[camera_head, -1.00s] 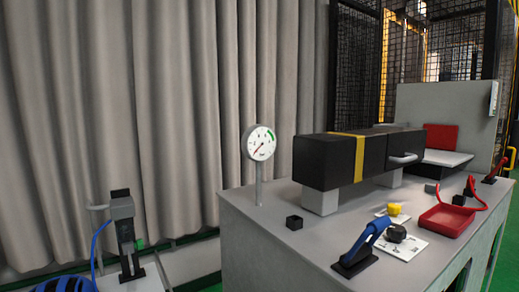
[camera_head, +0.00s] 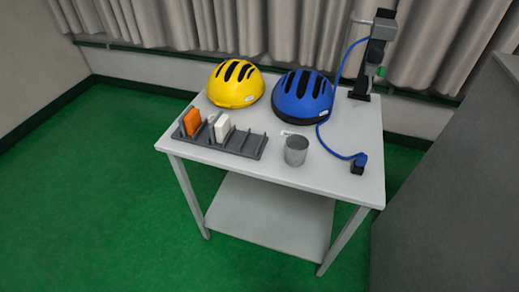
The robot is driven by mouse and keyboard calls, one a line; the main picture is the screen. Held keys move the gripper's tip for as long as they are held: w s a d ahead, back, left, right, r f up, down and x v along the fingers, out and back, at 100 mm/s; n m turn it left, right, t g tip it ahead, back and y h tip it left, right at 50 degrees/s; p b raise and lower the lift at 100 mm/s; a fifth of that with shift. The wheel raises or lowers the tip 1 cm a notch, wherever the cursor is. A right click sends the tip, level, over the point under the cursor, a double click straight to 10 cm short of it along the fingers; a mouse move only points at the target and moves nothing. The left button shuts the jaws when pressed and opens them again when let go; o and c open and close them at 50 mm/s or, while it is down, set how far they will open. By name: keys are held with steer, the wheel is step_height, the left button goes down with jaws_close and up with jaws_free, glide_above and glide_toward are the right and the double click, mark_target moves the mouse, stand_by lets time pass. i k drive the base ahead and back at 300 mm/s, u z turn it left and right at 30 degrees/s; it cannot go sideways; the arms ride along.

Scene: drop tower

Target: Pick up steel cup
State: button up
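The steel cup (camera_head: 296,150) is a small grey metal cup. It stands upright near the front edge of a light grey table (camera_head: 272,172), right of the middle. My gripper is not in view.
A yellow helmet (camera_head: 235,85) and a blue helmet (camera_head: 301,97) stand behind the cup. A dark slotted rack (camera_head: 240,141) with an orange block (camera_head: 192,121) and a white block (camera_head: 222,128) is to its left. A blue cable (camera_head: 338,154) runs along its right side. Green floor lies in front.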

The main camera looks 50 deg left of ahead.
mark_target(296, 145)
steer(key=u, duration=1.55)
